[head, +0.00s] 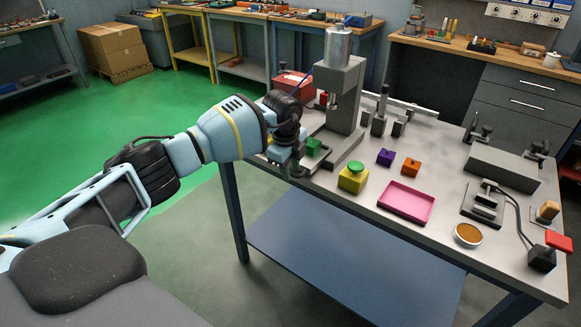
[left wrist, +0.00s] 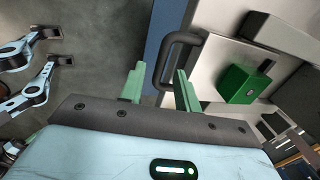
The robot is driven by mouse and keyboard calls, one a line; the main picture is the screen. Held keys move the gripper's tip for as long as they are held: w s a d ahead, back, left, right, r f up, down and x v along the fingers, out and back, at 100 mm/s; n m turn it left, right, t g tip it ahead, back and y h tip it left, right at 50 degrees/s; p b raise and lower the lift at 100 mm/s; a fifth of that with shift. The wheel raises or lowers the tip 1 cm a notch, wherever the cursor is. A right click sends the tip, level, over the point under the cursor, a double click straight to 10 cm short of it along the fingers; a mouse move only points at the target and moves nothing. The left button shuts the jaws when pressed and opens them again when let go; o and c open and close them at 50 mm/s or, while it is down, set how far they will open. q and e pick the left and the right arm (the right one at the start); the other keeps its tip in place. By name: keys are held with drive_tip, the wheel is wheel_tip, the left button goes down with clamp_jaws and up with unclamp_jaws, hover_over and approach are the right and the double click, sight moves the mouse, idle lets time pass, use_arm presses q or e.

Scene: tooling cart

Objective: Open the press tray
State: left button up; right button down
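The press (head: 341,88) stands at the left end of the steel table, a grey column with a silver cylinder on top. Its grey tray (head: 322,159) lies low at its front, with a green block (head: 313,147) in it. In the left wrist view the tray (left wrist: 226,62) has a dark bar handle (left wrist: 179,42). My left gripper (head: 293,169) is at the tray's near left edge. In the left wrist view its green fingers (left wrist: 160,72) are spread, and the handle's near end lies between them. I cannot tell whether they touch it. My right gripper is not in view.
A yellow box (head: 353,180) with a green knob stands right of the tray. Purple (head: 385,157) and orange (head: 411,167) blocks, a pink tray (head: 406,202) and a bowl (head: 468,235) lie farther right. Open floor lies left of the table.

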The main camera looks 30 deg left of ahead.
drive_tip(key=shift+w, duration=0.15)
use_arm(q)
drive_tip(key=shift+s+r, duration=0.1)
drive_tip(key=shift+r, duration=0.45)
wheel_tip(320, 180, up, 7)
drive_tip(key=s, duration=0.1)
drive_tip(key=shift+f+p, duration=0.2)
drive_tip(key=shift+p, duration=0.15)
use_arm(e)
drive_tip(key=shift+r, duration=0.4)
use_arm(q)
drive_tip(key=shift+s, duration=0.1)
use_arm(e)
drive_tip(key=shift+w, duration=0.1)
